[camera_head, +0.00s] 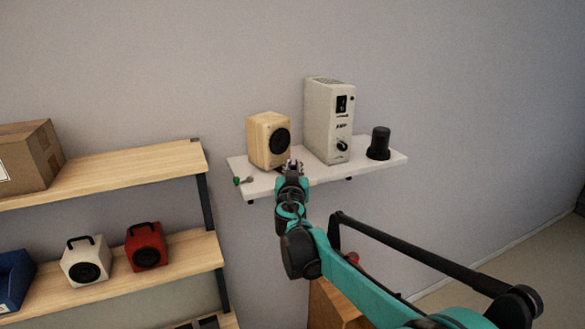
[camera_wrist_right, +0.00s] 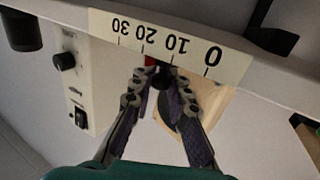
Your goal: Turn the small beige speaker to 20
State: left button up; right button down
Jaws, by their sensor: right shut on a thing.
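The small beige speaker (camera_head: 259,146) stands on the white wall shelf, its dark round cone facing right in the head view. It also shows upside down in the right wrist view (camera_wrist_right: 210,104). My right gripper (camera_head: 292,167) is at the shelf's front, just below the speaker. In the wrist view its fingers (camera_wrist_right: 160,88) are closed on a small dark knob (camera_wrist_right: 162,78), partly hidden by them. A white scale strip (camera_wrist_right: 190,61) beside it reads 0, 10, 20 and 30, upside down. A red mark (camera_wrist_right: 151,61) shows between the 10 and the 20. My left gripper is not in view.
A tall off-white box (camera_head: 318,118) with a switch and knob stands right of the speaker. A black cylinder (camera_head: 379,145) stands farther right on the shelf (camera_head: 385,166). A small green item (camera_head: 237,181) lies at its left end. Wooden shelves (camera_head: 130,167) stand at the left.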

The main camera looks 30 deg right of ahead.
jog(key=c, duration=1.5)
grip_release()
jog(key=shift+a, duration=0.1)
jog(key=v, duration=1.2)
jog(key=shift+f, duration=0.15)
